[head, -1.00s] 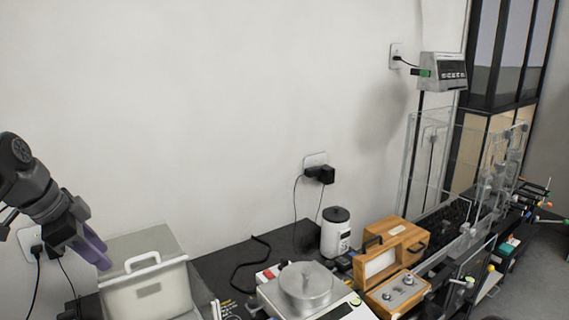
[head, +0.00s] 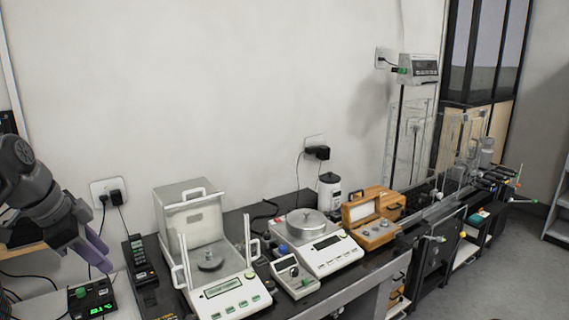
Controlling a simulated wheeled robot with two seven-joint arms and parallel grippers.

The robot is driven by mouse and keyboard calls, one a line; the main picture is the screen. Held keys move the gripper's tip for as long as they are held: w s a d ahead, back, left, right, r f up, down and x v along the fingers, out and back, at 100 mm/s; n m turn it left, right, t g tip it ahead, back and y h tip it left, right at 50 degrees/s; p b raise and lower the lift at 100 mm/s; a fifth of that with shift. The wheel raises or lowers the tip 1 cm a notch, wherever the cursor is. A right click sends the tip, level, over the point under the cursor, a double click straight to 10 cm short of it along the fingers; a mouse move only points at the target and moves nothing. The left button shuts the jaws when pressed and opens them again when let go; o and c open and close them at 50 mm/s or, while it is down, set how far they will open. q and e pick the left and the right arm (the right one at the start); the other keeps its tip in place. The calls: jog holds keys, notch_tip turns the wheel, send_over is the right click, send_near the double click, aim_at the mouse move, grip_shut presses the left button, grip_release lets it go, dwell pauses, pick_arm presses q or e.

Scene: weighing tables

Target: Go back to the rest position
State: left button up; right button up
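My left gripper (head: 98,252) is at the left of the head view, on a dark grey arm that comes in from the left edge. Its purple fingers point down and to the right, in front of the wall and near the left end of the bench. I see no object at the fingers. They are seen from the side and overlap, so I cannot tell whether they are apart. My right gripper is not in view.
A white balance with an open draft shield (head: 189,195) stands right of my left gripper. A small box with a green display (head: 92,300) sits below it. Further right are a pan balance (head: 325,252), a white canister (head: 329,192) and a wooden box (head: 372,208). Open floor (head: 490,275) lies at the right.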

pick_arm(q)
jog(key=w+d+f+n+t+y, duration=0.1)
jog(key=w+f+n+t, duration=0.3)
jog(key=w+f+n, duration=0.5)
jog(key=d+f+n, duration=0.1)
jog(key=d+f, duration=0.3)
jog(key=f, duration=0.4)
jog(key=d+f+n+g, duration=0.1)
jog(key=d+f, duration=0.2)
jog(key=f, duration=0.4)
jog(key=d+f+n, duration=0.1)
jog(key=d+f, duration=0.3)
jog(key=f, duration=0.4)
jog(key=s+d+f+n+g+h, duration=0.1)
jog(key=s+d+f, duration=0.4)
jog(key=s+f, duration=0.15)
jog(key=s+d+f+n+g, duration=0.1)
jog(key=s+d+f, duration=0.35)
jog(key=f, duration=0.25)
jog(key=s+d+f+g, duration=0.2)
jog(key=s+d+f, duration=0.2)
jog(key=s, duration=0.7)
jog(key=s+d+f+m+g+h, duration=0.1)
jog(key=s+d+f+g, duration=0.2)
jog(key=s, duration=0.8)
notch_tip(320, 180, down, 2)
jog(key=shift+s+d+f+h, duration=0.3)
jog(key=shift+s+d, duration=0.1)
jog(key=shift+d, duration=0.85)
